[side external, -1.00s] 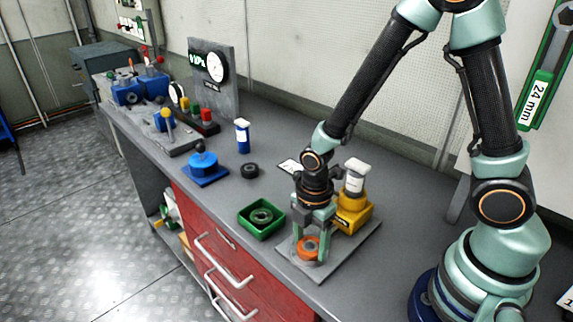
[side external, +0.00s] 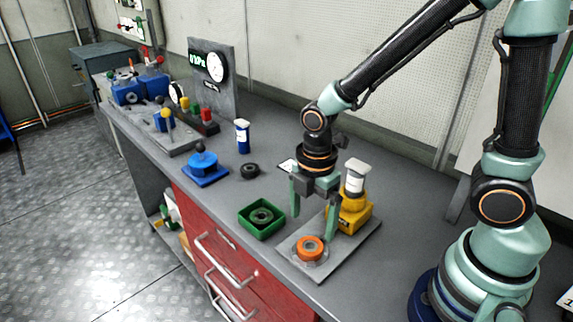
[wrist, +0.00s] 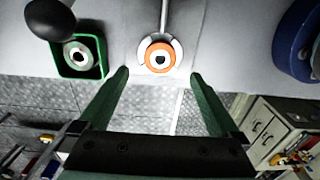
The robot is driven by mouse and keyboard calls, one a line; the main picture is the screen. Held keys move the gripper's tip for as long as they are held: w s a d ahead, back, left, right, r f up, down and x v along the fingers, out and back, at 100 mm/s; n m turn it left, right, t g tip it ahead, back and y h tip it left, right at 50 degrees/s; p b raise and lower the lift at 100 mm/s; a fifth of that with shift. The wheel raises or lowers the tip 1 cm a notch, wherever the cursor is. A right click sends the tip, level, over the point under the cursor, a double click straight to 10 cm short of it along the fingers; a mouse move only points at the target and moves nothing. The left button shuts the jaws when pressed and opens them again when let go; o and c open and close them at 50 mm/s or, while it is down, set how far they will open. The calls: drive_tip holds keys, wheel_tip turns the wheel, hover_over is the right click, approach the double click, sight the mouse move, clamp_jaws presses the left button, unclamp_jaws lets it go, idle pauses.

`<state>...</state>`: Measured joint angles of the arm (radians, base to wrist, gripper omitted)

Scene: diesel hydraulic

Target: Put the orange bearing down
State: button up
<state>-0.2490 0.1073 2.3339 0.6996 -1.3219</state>
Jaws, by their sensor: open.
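The orange bearing (side external: 309,247) sits on a round seat at the front of the grey plate (side external: 335,258). It also shows in the wrist view (wrist: 160,57), with a pale ring partly around it. My gripper (side external: 311,220) is open and empty, raised above and behind the bearing, with its fingers apart and clear of it. In the wrist view my two fingers (wrist: 160,80) are spread wide with nothing between them.
A green tray (side external: 244,218) with a dark ring in it stands left of the plate. A yellow block with a white-capped bottle (side external: 355,178) stands close behind my gripper. A black ring (side external: 250,170), a blue bottle (side external: 242,136) and a blue knobbed fixture (side external: 204,172) are farther left.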

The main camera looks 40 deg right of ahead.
drive_tip(key=d+r+m+t, duration=0.2)
drive_tip(key=d+r+m, duration=0.1)
drive_tip(key=r+m, duration=0.5)
drive_tip(key=s+d+r+m+t, duration=0.1)
drive_tip(key=d+r+m+t, duration=0.2)
drive_tip(key=r+m, duration=0.5)
drive_tip(key=shift+d+m+t, duration=0.3)
drive_tip(key=shift+d+m, duration=0.45)
drive_tip(key=shift+m, duration=0.25)
drive_tip(key=shift+o, duration=0.2)
drive_tip(key=shift+r, duration=0.1)
